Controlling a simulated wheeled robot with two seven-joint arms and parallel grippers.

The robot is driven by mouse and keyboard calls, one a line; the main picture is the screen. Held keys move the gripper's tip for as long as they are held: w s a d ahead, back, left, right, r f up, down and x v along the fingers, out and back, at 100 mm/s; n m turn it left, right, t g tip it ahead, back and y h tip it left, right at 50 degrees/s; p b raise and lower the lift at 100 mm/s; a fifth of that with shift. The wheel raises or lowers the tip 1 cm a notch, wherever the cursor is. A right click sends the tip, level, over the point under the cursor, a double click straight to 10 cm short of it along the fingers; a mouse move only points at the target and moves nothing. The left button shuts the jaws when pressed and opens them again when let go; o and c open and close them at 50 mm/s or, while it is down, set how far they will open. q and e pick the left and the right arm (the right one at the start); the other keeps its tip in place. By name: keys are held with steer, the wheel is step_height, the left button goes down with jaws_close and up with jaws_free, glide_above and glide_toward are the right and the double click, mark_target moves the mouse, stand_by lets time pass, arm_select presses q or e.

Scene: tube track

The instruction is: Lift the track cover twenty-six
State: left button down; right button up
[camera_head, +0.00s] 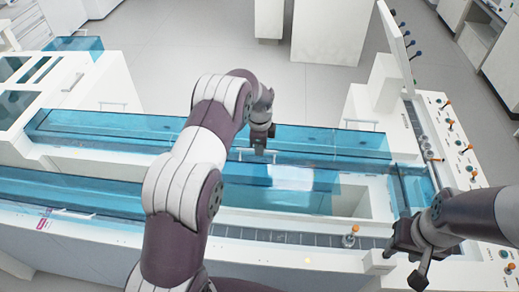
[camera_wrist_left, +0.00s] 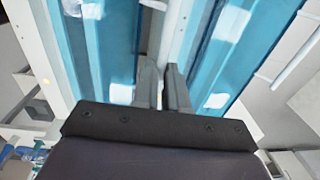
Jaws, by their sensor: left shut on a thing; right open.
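Two rows of translucent blue track covers run across the head view. I cannot read which one is twenty-six. My left gripper (camera_head: 259,147) reaches down to the back-row cover (camera_head: 320,141) and is shut on its thin white handle (camera_head: 246,155). In the left wrist view the left gripper's fingers (camera_wrist_left: 163,85) are close together between two blue covers (camera_wrist_left: 102,45); the grasped part is mostly hidden there. I cannot tell whether the cover is raised off the track. My right gripper (camera_head: 418,268) is open and empty over the front right of the machine.
A front-row cover (camera_head: 75,188) lies on the left, partly behind my left arm. An orange-topped knob (camera_head: 351,238) is near the right gripper.

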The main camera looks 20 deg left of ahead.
arm_select(q)
steer(key=shift+w+a+r, duration=0.1)
steer(key=shift+w+a, duration=0.05)
steer(key=shift+w, duration=0.25)
arm_select(e)
steer(key=shift+f, duration=0.15)
arm_select(q)
steer(key=c, duration=1.2)
jaws_free()
steer(key=shift+w, duration=0.15)
steer(key=shift+o, duration=0.2)
steer(key=shift+w+a+f, duration=0.1)
steer(key=shift+w+f, duration=0.2)
arm_select(e)
steer(key=shift+w+a+f, duration=0.1)
steer(key=shift+w+a, duration=0.05)
steer(key=shift+w, duration=0.35)
